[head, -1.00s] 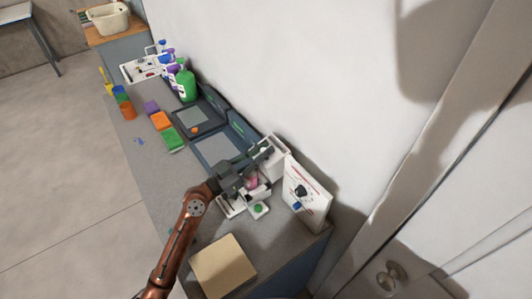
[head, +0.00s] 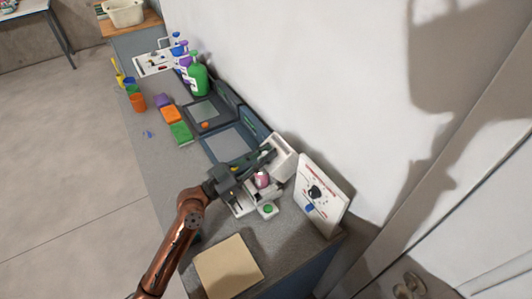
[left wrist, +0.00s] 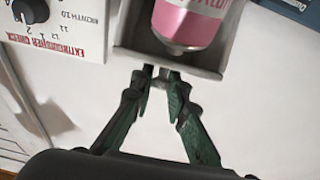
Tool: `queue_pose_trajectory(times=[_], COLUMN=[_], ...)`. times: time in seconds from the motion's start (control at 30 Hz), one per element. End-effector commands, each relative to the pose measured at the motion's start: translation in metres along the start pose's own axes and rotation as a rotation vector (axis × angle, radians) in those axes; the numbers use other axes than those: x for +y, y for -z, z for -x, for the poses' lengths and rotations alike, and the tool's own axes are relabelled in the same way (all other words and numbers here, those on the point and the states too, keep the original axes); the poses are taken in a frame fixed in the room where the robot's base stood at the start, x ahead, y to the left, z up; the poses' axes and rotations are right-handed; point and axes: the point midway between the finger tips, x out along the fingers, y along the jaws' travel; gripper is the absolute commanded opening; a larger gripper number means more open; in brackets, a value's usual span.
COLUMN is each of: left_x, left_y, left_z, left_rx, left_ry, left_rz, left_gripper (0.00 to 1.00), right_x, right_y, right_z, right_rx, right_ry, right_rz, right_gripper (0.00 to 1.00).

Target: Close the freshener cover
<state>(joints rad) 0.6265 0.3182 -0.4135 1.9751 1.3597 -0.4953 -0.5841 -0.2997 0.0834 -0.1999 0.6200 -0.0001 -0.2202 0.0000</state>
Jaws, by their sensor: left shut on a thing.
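The freshener is a white unit near the counter's right end, with a pink can (head: 262,180) in it. Its white boxy cover (head: 286,158) stands open at the wall side. My left gripper (head: 268,153) reaches over the unit from the left, its fingers at the cover. In the left wrist view the pink-and-white can (left wrist: 190,22) lies in a white recess, and the fingertips (left wrist: 159,74) come close together at the white edge below it. The exact contact is hard to see. My right gripper is in neither view.
A white board (head: 320,196) with a dial leans right of the unit. A green button (head: 268,209) sits in front. A tan board (head: 228,266) lies at the near end. Dark trays (head: 230,144), sponges (head: 180,132) and spray bottles (head: 197,80) stand farther along the counter.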

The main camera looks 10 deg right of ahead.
Motion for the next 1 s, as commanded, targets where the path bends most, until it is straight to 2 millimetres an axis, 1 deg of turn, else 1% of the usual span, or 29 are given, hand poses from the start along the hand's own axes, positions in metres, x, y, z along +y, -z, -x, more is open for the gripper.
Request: queue_pose_trajectory(times=[0.03,0.17,0.2,0.43,0.6,0.77,0.87,1.0], left_x=[-0.001,-0.001,-0.001,0.0,0.0,0.0,-0.001,-0.001], left_y=[-0.004,-0.005,-0.005,-0.004,-0.003,-0.003,-0.003,-0.004], left_z=[0.002,0.001,0.001,0.0,0.0,0.004,0.016,0.04], left_rx=[-0.008,-0.009,-0.009,-0.008,-0.005,-0.004,-0.006,-0.007], left_ry=[0.001,0.0,0.0,-0.002,-0.001,0.0,0.002,0.001], left_rz=[0.001,0.002,0.002,0.003,0.002,0.002,0.0,0.001], left_gripper=[0.0,0.0,0.16,0.32,0.32,0.32,0.32,0.32], right_x=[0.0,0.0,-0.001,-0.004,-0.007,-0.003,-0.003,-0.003], right_y=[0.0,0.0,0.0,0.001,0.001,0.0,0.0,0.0], right_z=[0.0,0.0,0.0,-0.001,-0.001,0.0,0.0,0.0], right_rx=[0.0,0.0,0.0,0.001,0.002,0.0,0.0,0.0], right_ry=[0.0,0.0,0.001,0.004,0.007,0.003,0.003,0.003], right_rz=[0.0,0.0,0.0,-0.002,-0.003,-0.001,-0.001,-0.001], right_gripper=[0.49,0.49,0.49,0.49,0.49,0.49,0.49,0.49])
